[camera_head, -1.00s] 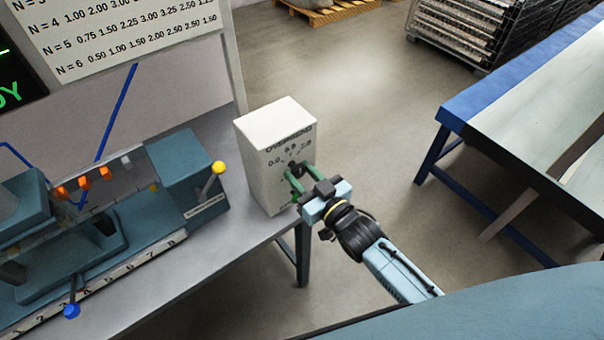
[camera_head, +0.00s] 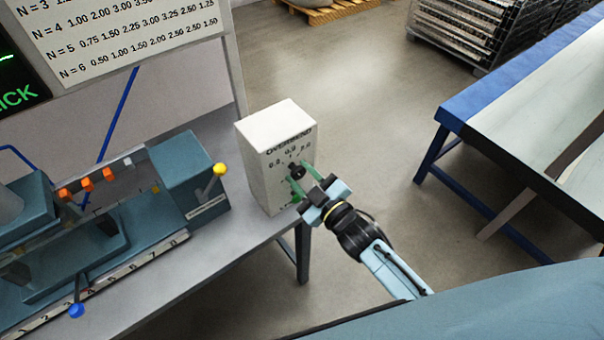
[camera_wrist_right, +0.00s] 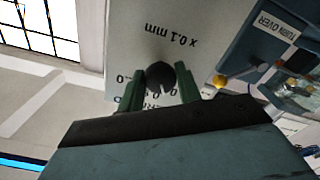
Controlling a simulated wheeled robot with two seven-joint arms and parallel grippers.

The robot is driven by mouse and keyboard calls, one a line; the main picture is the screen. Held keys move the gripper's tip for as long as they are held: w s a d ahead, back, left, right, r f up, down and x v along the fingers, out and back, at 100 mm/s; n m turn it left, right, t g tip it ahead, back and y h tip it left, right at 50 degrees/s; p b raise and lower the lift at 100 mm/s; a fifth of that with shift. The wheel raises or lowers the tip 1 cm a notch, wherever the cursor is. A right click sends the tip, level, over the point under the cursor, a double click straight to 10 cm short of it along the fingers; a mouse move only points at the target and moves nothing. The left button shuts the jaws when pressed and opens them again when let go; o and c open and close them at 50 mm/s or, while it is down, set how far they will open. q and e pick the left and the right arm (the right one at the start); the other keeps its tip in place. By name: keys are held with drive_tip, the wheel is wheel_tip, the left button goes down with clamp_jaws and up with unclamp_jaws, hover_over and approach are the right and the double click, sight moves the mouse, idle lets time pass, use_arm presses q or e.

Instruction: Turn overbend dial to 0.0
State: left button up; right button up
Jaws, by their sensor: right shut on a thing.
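The overbend dial (camera_head: 296,170) is a small dark round knob on the front of a white box (camera_head: 277,113) marked OVERBEND. Small numbers are printed around the knob, too blurred to read surely. My right gripper (camera_head: 303,179) reaches the box front from the lower right, its green fingers rolled at a slant. It is shut on the dial. In the right wrist view, the dark knob (camera_wrist_right: 160,76) sits between the two green fingers (camera_wrist_right: 160,92), beside the print "x 0.1 mm". The dial's pointer position cannot be told. My left gripper is not in view.
The box stands at the corner of a grey bench (camera_head: 240,247). A teal machine (camera_head: 185,172) with a yellow-knobbed lever (camera_head: 219,170) stands left of it. A number chart (camera_head: 130,35) is behind. A blue-edged table (camera_head: 470,100) is at right, with clear floor between.

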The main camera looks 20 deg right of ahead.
drive_tip(key=shift+n, duration=1.4)
drive_tip(key=o, duration=1)
drive_tip(key=v, duration=1.3)
drive_tip(key=shift+s+b, duration=0.2)
drive_tip(key=shift+b, duration=0.2)
